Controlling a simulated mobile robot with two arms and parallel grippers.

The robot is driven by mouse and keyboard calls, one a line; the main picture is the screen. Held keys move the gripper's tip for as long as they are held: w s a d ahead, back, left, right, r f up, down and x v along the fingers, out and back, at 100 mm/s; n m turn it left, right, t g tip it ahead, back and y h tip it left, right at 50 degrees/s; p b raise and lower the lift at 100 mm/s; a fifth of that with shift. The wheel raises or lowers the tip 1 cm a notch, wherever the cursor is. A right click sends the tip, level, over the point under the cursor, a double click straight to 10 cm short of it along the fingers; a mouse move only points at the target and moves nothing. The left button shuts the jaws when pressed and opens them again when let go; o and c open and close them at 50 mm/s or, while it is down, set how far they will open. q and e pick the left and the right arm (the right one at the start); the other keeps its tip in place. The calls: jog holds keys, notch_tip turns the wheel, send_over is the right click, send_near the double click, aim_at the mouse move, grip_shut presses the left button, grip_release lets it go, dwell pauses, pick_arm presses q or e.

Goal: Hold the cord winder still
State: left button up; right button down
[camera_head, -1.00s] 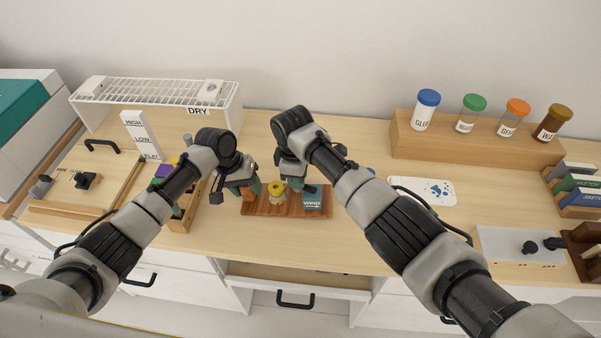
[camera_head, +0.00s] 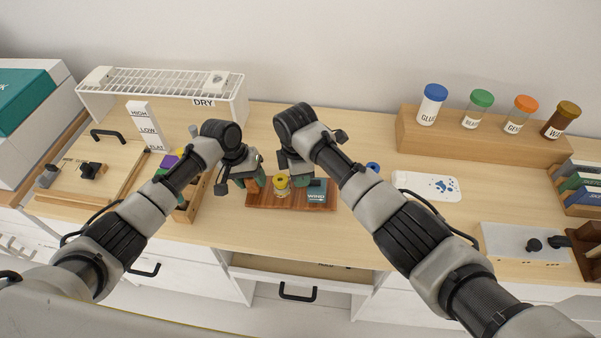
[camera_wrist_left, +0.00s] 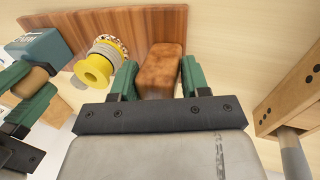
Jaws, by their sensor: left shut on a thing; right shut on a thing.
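The cord winder is a reddish-brown wooden board (camera_head: 262,204) lying on the desk. It carries a yellow spool (camera_head: 281,182), a brown wooden block (camera_wrist_left: 161,70) at its left end and a teal box (camera_head: 316,194) marked WIND. My left gripper (camera_wrist_left: 158,79) is shut on the brown block, one green finger on each side. My right gripper (camera_head: 298,181) is at the teal box, right of the spool. In the left wrist view its green fingers are closed around a tan rounded knob (camera_wrist_left: 33,80) beside the box.
A compartmented wooden box (camera_head: 187,205) stands close left of the winder. A white drying rack (camera_head: 160,84) and a wooden stand of jars (camera_head: 480,138) are at the back. An open drawer (camera_head: 300,270) lies below the front edge.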

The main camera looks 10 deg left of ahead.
jog(key=shift+f, duration=0.1)
jog(key=c, duration=1)
grip_release()
notch_tip(320, 180, up, 12)
jog(key=shift+s+a, duration=0.15)
jog(key=shift+a, duration=0.15)
